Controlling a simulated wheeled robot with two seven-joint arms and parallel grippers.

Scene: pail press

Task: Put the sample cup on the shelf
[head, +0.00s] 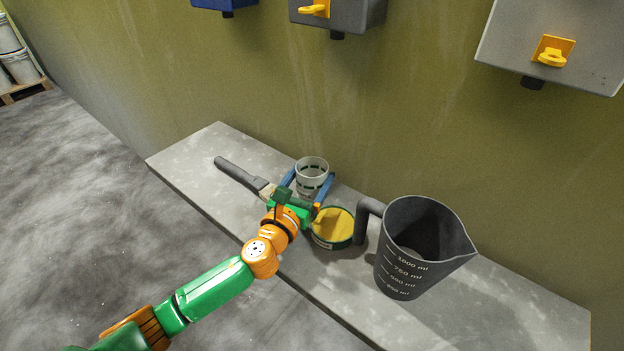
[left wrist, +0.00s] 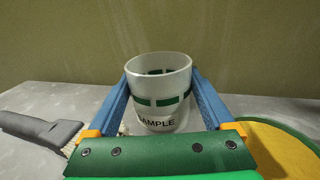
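The sample cup (head: 312,172) is a clear-white, tapered cup with green bands. It is upright over the grey ledge (head: 190,153), and its lettering shows in the left wrist view (left wrist: 163,92). My left gripper (head: 310,182) has its blue fingers on either side of the cup. Both fingers lie very close to the cup's sides in the left wrist view, but I cannot tell whether they press on it. The cup's underside is hidden, so I cannot tell whether it touches the ledge. My right gripper is not in view. I cannot identify a separate shelf.
A brush (head: 240,175) lies left of the cup. A round yellow-topped, green-rimmed item (head: 334,227) sits close to the gripper's right. A dark measuring jug (head: 405,265) stands further right. Boxes with yellow fittings (head: 555,48) hang on the wall above. The ledge's far right is clear.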

